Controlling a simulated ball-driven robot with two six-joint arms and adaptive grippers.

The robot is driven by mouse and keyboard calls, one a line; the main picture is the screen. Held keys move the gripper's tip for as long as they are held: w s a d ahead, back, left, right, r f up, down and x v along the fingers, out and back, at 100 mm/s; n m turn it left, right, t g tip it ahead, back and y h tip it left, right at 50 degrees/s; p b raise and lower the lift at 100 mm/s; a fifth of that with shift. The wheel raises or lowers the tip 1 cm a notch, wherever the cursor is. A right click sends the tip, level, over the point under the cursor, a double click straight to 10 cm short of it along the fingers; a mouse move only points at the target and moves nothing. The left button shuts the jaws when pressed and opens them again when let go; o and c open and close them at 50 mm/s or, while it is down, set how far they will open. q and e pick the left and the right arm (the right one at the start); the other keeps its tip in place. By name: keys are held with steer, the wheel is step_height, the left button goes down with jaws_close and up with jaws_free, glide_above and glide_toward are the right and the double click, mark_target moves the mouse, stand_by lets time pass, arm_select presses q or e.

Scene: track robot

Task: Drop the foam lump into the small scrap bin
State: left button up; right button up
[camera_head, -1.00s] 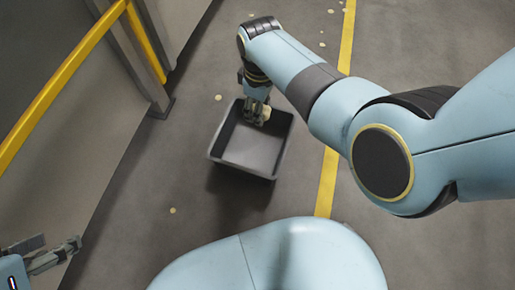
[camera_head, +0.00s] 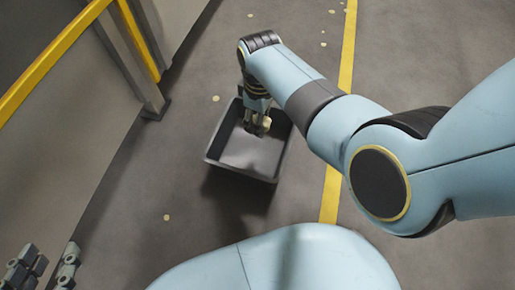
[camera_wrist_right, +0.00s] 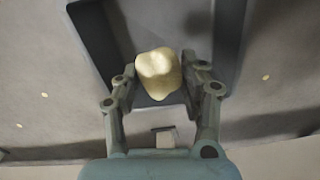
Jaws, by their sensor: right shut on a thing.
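The small scrap bin (camera_head: 248,155) is a dark grey, open-topped box on the floor, left of the yellow line in the head view. Its dark wall (camera_wrist_right: 95,35) also shows in the right wrist view. The foam lump (camera_wrist_right: 158,73) is pale yellow and rounded. My right gripper (camera_wrist_right: 160,78) is shut on it, one finger at each side. In the head view the lump (camera_head: 266,123) and my right gripper (camera_head: 257,125) are over the far part of the bin. My left gripper (camera_head: 45,268) is at the lower left corner, fingers apart and empty.
A yellow rail (camera_head: 55,55) and a grey post (camera_head: 135,60) stand at the left beside a grey panel. A yellow line (camera_head: 345,60) runs along the floor. Several small pale spots are scattered on the floor, which is otherwise clear around the bin.

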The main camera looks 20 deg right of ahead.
steer(key=o, duration=0.9)
steer(key=r+p, duration=0.4)
steer(key=r, duration=0.1)
steer(key=r+p, duration=0.2)
steer(key=shift+w+r, duration=0.15)
steer(key=shift+w, duration=0.1)
arm_select(q)
steer(key=w+r+t+p, duration=0.1)
steer(key=w+r+p, duration=0.1)
steer(key=r+p, duration=0.5)
steer(key=w+r+t+p, duration=0.1)
steer(key=w+r+p, duration=0.2)
steer(key=r, duration=1.4)
steer(key=p, duration=0.3)
steer(key=shift+r+t+p, duration=0.35)
steer(key=shift+t, duration=0.05)
arm_select(e)
steer(key=d+r, duration=0.6)
steer(key=r, duration=0.1)
steer(key=w+d+r, duration=0.1)
steer(key=d+r, duration=0.5)
steer(key=r, duration=0.2)
steer(key=d+r, duration=0.6)
steer(key=r, duration=0.2)
steer(key=shift+w+r, duration=0.1)
steer(key=shift+w, duration=0.15)
arm_select(q)
steer(key=shift+w, duration=0.1)
